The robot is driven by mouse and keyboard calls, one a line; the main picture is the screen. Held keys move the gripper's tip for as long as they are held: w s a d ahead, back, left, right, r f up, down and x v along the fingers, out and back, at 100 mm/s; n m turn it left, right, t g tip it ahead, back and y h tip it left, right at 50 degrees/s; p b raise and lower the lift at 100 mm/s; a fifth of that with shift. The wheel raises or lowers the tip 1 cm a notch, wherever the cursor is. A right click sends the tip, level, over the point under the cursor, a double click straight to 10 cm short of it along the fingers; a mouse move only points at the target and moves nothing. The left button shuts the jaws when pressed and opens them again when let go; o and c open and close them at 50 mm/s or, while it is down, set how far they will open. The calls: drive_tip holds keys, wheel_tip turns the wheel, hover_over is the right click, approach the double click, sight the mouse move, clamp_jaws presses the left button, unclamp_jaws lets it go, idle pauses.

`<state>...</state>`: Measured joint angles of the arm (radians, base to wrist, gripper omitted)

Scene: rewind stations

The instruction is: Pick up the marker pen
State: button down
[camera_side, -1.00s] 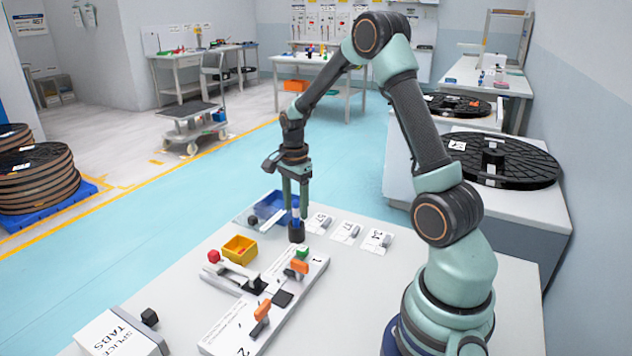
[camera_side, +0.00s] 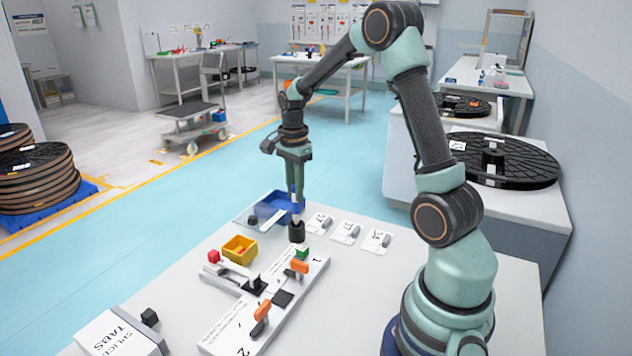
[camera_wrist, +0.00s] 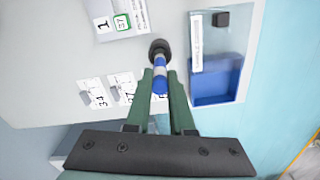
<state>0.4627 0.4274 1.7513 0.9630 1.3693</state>
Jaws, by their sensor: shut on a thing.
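The marker pen (camera_wrist: 160,79), blue with a white band, is between the fingertips of my gripper (camera_wrist: 160,72) in the wrist view. My gripper is shut on it. In the side view my gripper (camera_side: 298,186) holds the pen (camera_side: 298,208) upright above the black round holder (camera_side: 297,233). The holder also shows in the wrist view (camera_wrist: 160,46), just beyond the pen tip. I cannot tell whether the tip is fully clear of the holder.
A blue bin (camera_side: 276,204) stands close behind my gripper. White cards (camera_side: 345,232) with grey pieces lie to the right. A yellow box (camera_side: 239,249) and a white board with orange levers (camera_side: 262,310) lie nearer. The table's front right is clear.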

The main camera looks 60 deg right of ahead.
wheel_tip(320, 180, up, 15)
drive_tip(key=d+f, duration=0.2)
drive_tip(key=f, duration=0.7)
drive_tip(key=s+d+f, duration=0.1)
drive_tip(key=d+f, duration=0.2)
drive_tip(key=f, duration=0.6)
drive_tip(key=shift+d, duration=0.2)
drive_tip(key=shift+s+f, duration=0.1)
drive_tip(key=shift+f, duration=0.45)
idle(0.7)
drive_tip(key=shift+r, duration=0.1)
idle(0.4)
wheel_tip(320, 180, up, 7)
idle(0.9)
drive_tip(key=shift+f, duration=0.2)
drive_tip(key=shift+f, duration=2.85)
